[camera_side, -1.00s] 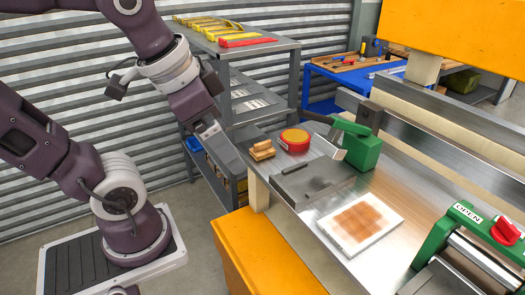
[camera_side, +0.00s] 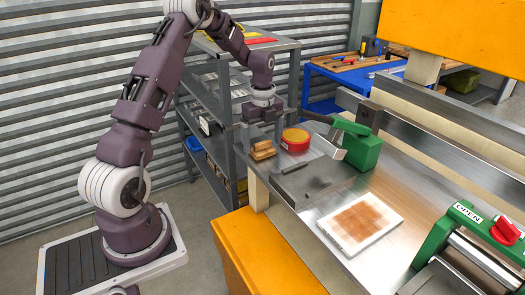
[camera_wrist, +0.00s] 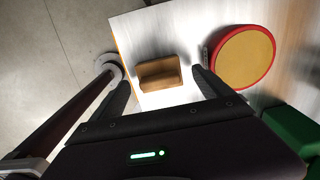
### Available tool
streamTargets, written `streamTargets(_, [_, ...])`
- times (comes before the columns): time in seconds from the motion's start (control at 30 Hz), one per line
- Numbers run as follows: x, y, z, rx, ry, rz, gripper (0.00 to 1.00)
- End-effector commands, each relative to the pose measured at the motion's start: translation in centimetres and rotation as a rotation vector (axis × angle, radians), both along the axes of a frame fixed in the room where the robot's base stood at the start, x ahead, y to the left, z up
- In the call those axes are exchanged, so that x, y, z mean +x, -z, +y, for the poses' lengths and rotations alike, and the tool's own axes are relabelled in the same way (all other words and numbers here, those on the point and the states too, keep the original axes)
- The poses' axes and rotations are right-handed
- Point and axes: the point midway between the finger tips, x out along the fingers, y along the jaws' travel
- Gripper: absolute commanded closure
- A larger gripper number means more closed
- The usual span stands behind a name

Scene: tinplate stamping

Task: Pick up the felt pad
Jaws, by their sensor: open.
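A small tan and brown block with a raised upper part, which looks like the felt pad (camera_side: 262,151), sits at the left end of the metal bench. In the wrist view the felt pad (camera_wrist: 160,72) lies between and just beyond my two dark fingertips. My gripper (camera_side: 262,130) is above it, pointing down, with its fingers apart and nothing between them. The gripper (camera_wrist: 163,80) spans the pad's width, with one finger to each side. I cannot tell how large the gap in height is.
A round red tin with a yellow top (camera_side: 295,139) stands close to the right of the pad. A green lever tool (camera_side: 362,150), a dark plate (camera_side: 318,178) and a white sheet with a brown patch (camera_side: 338,236) are farther right. A grey shelf rack (camera_side: 231,105) stands behind.

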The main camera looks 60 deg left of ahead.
Motion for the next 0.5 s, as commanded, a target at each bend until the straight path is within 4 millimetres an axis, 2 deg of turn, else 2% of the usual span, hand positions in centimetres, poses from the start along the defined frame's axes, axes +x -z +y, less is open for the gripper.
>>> streamTargets(0.1, [-0.05,1.23,0.07,0.0,-0.002,0.0,0.11])
streamTargets(0.3, [-0.02,1.3,0.07,0.001,-0.002,-0.001,0.11])
streamTargets(0.5, [-0.02,1.27,0.07,0.001,-0.002,-0.001,0.5])
